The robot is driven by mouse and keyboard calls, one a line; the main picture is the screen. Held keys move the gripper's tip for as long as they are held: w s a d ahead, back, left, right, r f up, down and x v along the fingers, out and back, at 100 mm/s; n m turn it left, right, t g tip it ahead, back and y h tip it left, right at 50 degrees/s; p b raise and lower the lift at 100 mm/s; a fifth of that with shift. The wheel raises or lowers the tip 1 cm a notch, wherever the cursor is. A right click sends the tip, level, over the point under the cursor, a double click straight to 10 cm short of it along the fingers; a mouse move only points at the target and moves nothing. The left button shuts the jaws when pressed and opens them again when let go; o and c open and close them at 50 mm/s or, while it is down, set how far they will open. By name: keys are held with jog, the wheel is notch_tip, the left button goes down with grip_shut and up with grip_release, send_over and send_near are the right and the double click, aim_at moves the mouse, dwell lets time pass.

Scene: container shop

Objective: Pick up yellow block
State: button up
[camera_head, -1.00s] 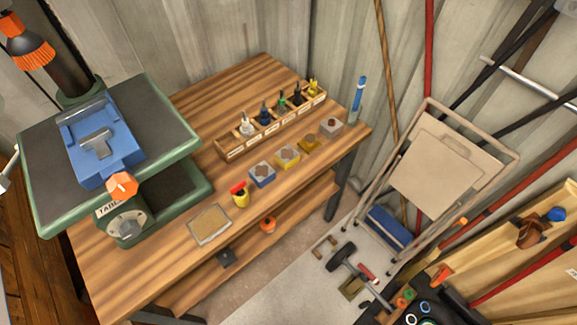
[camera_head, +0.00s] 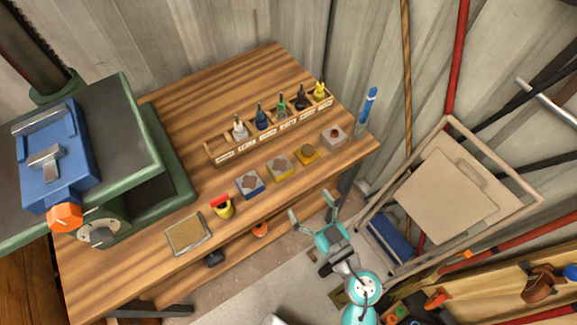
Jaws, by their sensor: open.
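Several small blocks stand in a row near the front edge of the wooden workbench (camera_head: 160,240). My gripper (camera_head: 310,206) is teal, open and empty. It is in front of the bench's front edge, below and right of the yellow block in the picture, and apart from it. Nothing hides the yellow block.
Behind is a wooden rack (camera_head: 226,151) of small bottles. A green machine (camera_head: 140,150) fills the left.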

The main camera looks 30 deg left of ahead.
jog(key=g, duration=0.1)
send_near(280, 164)
jog(key=a, duration=0.1)
jog(key=w+a, duration=0.1)
jog(key=a, duration=0.1)
jog(key=shift+w+a+n, duration=0.3)
jog(key=shift+w, duration=0.05)
jog(key=shift+x, duration=2.95)
jog(key=shift+s+f, duration=0.15)
grip_shut()
jog(key=shift+a, duration=0.1)
